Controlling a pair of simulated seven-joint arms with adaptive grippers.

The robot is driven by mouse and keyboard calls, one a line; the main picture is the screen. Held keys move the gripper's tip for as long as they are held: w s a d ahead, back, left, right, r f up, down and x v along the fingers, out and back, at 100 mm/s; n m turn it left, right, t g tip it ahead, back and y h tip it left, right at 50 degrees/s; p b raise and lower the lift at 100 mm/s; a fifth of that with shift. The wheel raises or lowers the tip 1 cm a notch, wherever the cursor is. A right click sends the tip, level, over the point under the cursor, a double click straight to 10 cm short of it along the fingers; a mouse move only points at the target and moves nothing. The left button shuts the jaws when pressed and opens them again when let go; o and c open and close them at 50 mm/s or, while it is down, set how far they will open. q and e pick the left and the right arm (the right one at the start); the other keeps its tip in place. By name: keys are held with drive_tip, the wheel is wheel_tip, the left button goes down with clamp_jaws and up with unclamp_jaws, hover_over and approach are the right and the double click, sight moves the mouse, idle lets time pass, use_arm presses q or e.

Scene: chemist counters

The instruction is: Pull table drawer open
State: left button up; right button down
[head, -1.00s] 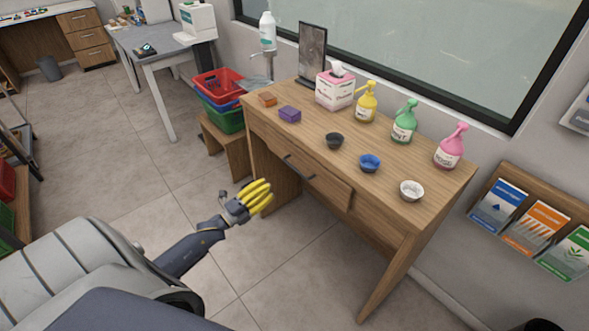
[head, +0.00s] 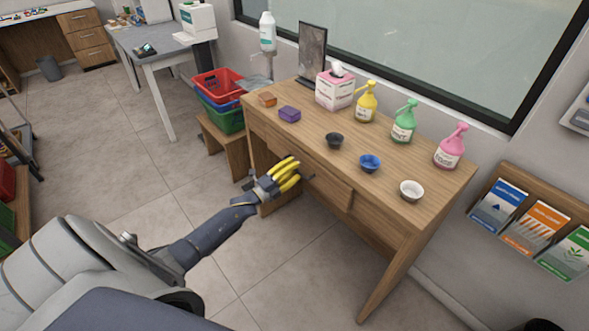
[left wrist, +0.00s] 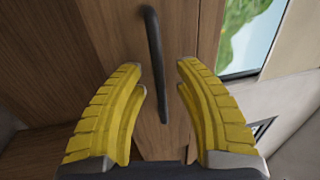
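The wooden table (head: 389,214) stands against the wall under the window. Its drawer (head: 332,187) is in the front face and looks shut. The drawer's dark bar handle (left wrist: 154,60) shows in the left wrist view, running between and beyond my fingertips. In the head view only the handle's right end (head: 310,177) shows past my fingers. My left gripper (head: 294,172) has yellow fingers and is at the drawer front. In the left wrist view its fingers (left wrist: 160,78) are spread apart on either side of the handle, with a gap to each side. My right gripper is not in view.
On the tabletop are several small bowls, including a blue one (head: 370,163), pump bottles (head: 403,121), a tissue box (head: 335,90) and a purple block (head: 289,114). Stacked baskets (head: 219,98) stand on a stool to the left. The floor before the table is clear.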

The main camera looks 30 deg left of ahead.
use_arm(q)
drive_tip(key=shift+o, duration=0.2)
clamp_jaws()
idle(0.4)
